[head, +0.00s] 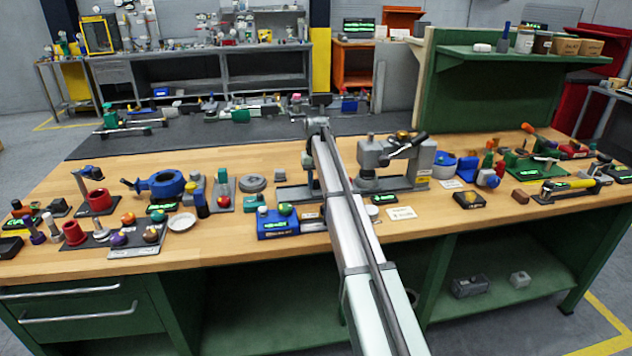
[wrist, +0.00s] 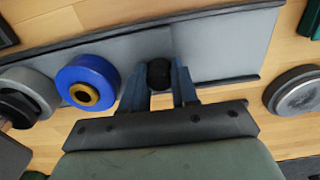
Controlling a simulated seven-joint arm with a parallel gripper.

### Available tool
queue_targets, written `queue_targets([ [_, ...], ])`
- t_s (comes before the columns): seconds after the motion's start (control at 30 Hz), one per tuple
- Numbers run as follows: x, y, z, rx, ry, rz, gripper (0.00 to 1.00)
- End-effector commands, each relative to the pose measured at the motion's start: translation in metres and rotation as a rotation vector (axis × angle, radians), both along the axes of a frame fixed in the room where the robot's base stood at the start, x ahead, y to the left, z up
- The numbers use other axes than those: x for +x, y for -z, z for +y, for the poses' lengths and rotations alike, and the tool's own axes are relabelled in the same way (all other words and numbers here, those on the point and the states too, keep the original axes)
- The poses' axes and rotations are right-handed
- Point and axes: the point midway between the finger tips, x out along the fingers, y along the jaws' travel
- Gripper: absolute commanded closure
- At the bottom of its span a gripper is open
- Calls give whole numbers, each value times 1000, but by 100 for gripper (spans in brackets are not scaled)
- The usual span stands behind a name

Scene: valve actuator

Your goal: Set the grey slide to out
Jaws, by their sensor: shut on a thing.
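In the wrist view, my gripper (wrist: 159,82) has its two blue fingers shut on a round black knob (wrist: 158,72). The knob stands over the grey slide (wrist: 222,44), a flat plate between dark rails. A step between two grey surfaces shows close to the knob. In the head view, a grey plate (head: 293,194) shows left of my arm. My arm covers much of that spot and the fingers cannot be made out there. I cannot tell the slide's setting from any mark.
In the wrist view, a blue ring with a brass centre (wrist: 87,82) is close left of the fingers, and a grey round disc (wrist: 297,92) lies right. In the head view, a grey press-like device (head: 385,165) stands right of my arm and a blue box (head: 278,224) sits in front.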

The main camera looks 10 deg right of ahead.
Motion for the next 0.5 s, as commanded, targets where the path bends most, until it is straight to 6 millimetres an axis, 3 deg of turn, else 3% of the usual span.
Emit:
queue_targets([
  [0.17, 0, 0, 13, 0, -2, 0, 100],
  [0.5, 0, 0, 90, 1, -4, 0, 100],
])
